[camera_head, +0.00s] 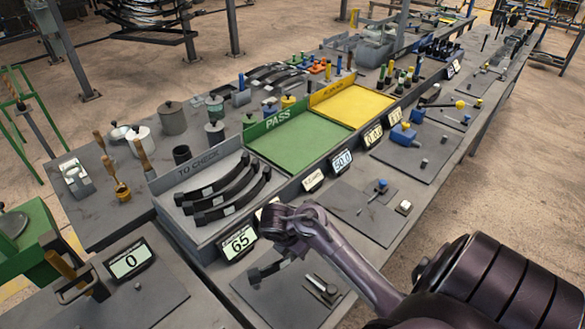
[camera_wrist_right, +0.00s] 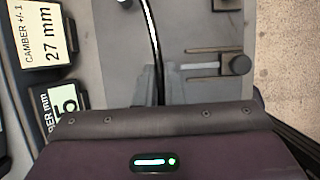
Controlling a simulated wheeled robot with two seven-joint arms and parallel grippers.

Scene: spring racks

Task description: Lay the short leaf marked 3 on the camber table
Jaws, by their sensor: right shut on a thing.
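My right gripper (camera_wrist_right: 158,86) is shut on a dark, thin, curved leaf (camera_wrist_right: 154,40), seen edge-on in the right wrist view. The leaf runs up from the jaws, above or on the grey camber table (camera_wrist_right: 195,20); contact cannot be told. No number on it is readable. In the head view my right forearm reaches over the camber table (camera_head: 315,312) and hides most of the jaws. The readout (camera_head: 238,243) beside the table shows 65. My left gripper is not in view.
Three dark curved leaves (camera_head: 225,190) lie in the grey TO CHECK tray (camera_head: 168,186). The green PASS tray (camera_head: 300,140) and yellow tray (camera_head: 352,105) look empty. A slide with a round post (camera_wrist_right: 240,65) stands on the camber table. A readout (camera_head: 130,260) at left shows 0.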

